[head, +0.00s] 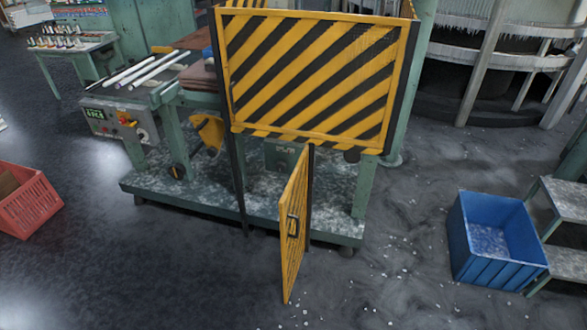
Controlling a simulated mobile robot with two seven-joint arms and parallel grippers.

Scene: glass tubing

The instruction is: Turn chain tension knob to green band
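I cannot make out a chain tension knob or a green band for certain. A small green box (281,157) sits under the striped guard on the machine, partly hidden behind the open door; any knob on it is too small to tell. The yellow hatched door (294,240) stands swung open toward me, with a dark handle (292,226) on its face. The yellow and black striped guard (312,78) covers the machine above it. Neither of my grippers is in view.
A grey control box (115,122) with a green display and orange-red control is at left. A blue crate (494,240) and steps (565,215) stand right, a red crate (24,200) far left. Glass bits litter the right floor; the left floor is open.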

